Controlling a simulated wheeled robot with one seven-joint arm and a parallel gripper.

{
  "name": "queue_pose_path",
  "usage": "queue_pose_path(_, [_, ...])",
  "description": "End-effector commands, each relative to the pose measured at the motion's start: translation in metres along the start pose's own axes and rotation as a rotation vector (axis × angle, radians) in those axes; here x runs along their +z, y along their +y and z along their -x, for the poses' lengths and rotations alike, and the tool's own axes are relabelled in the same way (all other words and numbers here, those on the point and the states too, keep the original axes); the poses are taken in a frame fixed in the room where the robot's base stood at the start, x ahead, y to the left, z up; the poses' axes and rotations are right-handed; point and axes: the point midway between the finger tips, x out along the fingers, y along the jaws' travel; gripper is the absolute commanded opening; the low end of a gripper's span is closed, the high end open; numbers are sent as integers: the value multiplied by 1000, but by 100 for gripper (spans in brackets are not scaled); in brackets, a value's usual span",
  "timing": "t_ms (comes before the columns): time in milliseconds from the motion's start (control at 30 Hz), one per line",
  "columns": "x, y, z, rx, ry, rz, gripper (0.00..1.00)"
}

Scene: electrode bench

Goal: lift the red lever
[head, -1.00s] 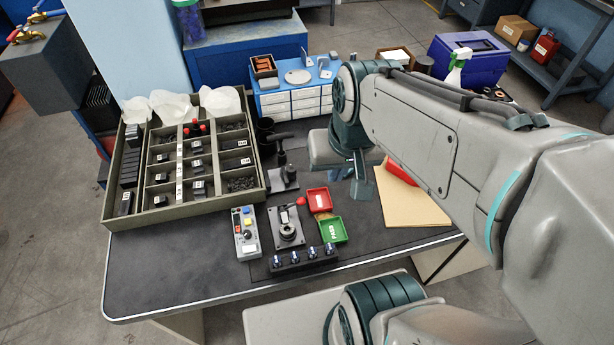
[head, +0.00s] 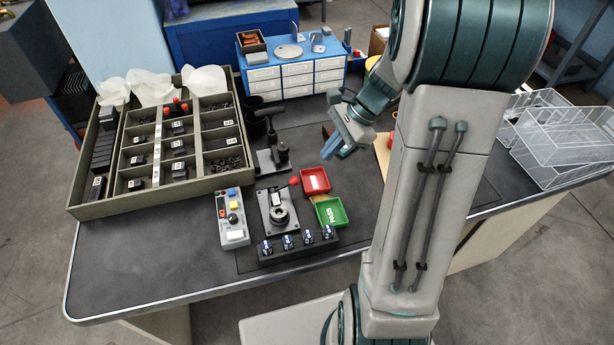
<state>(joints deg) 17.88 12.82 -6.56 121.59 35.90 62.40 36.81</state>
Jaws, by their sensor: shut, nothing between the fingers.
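The red lever (head: 295,182) shows as a small red knob at the upper right corner of a dark fixture plate (head: 266,222) with a round metal part on it. The plate lies on the dark bench top, between a grey control box and two small trays. My gripper (head: 328,153) is in the air over the bench, above and to the right of the lever in the picture, and apart from it. Its fingers point down and left, and it is shut and empty. The lever's arm is small and partly hard to make out.
A red tray (head: 315,181) and a green PASS tray (head: 331,212) sit close right of the lever. The control box (head: 233,236) is left, a black knob strip (head: 299,247) in front. A black press-like stand (head: 272,160) rises behind.

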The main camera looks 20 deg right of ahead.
Motion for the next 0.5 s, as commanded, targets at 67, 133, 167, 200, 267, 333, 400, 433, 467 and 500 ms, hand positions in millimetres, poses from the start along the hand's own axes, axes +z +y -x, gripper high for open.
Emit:
queue_pose_path(67, [1,0,1,0,1,2,0])
queue_pose_path(133, [1,0,0,0,1,3,0])
queue_pose_path(167, [1,0,0,0,1,3,0])
queue_pose_path(200, [1,0,0,1,1,3,0])
queue_pose_path(267, [1,0,-3,2,0,4,0])
queue_pose_path(333, [1,0,-10,2,-1,4,0])
queue_pose_path(400, [1,0,-20,3,-1,5,0])
queue_pose_path(433, [1,1,-25,4,-1,5,0])
queue_pose_path(467, [1,1,-31,5,-1,4,0])
queue_pose_path(500, [0,1,-38,5,-1,4,0])
